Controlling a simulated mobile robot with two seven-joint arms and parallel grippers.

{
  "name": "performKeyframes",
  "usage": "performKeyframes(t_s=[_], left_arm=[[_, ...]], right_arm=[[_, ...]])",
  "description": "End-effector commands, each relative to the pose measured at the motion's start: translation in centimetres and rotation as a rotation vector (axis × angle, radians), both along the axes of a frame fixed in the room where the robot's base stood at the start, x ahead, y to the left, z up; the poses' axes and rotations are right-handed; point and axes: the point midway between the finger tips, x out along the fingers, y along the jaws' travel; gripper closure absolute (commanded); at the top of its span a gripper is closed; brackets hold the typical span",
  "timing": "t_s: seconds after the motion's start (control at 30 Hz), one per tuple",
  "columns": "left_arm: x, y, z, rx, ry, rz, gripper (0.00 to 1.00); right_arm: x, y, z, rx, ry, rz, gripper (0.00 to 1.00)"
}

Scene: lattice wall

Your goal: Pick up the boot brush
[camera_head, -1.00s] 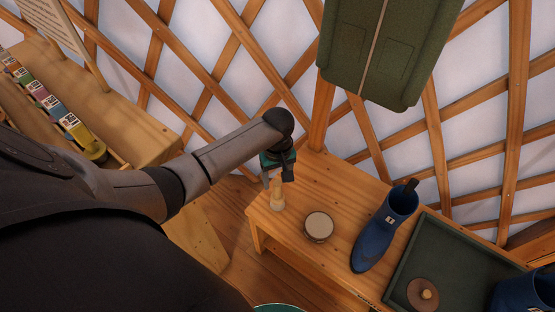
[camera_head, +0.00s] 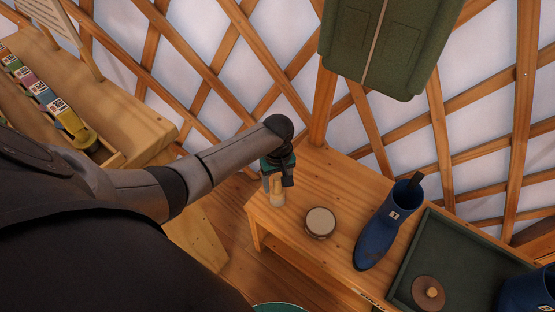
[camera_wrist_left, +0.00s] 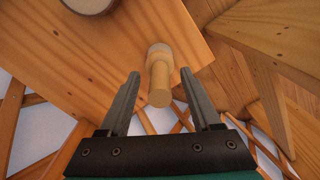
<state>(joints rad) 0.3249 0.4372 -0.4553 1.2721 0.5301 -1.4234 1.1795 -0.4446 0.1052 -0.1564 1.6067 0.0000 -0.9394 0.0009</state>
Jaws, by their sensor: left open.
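The boot brush looks to be the small piece with a pale wooden handle (camera_head: 277,195) standing upright near the left end of the wooden bench. In the left wrist view its round handle (camera_wrist_left: 159,82) points toward the camera, with a wider pale base behind it. My left gripper (camera_head: 277,181) is over the brush in the head view and partly hides its top. In the wrist view the open fingers (camera_wrist_left: 160,76) lie on either side of the handle, with a gap visible on both sides. My right gripper is not in view.
A round tin (camera_head: 320,222) and a blue boot (camera_head: 383,231) stand on the bench (camera_head: 304,183) to the right. A dark green tray (camera_head: 455,245) holds a round brown knobbed piece (camera_head: 428,292) and another blue boot (camera_head: 528,291). A green case (camera_head: 385,45) hangs above.

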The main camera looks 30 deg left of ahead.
Motion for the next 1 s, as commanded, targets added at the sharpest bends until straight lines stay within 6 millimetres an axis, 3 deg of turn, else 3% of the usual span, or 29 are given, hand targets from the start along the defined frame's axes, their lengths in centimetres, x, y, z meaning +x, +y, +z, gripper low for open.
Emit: performKeyframes(t_s=[0.13,0.7,1.0], left_arm=[[0.02,-0.01,0.03,0.000,0.000,0.000,0.38],[0.01,0.01,0.03,0.000,0.000,0.000,1.00],[0.01,0.02,0.04,0.000,0.000,0.000,1.00]], right_arm=[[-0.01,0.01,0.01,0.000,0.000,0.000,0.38],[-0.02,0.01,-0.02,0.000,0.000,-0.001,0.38],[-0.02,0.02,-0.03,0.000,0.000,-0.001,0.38]])
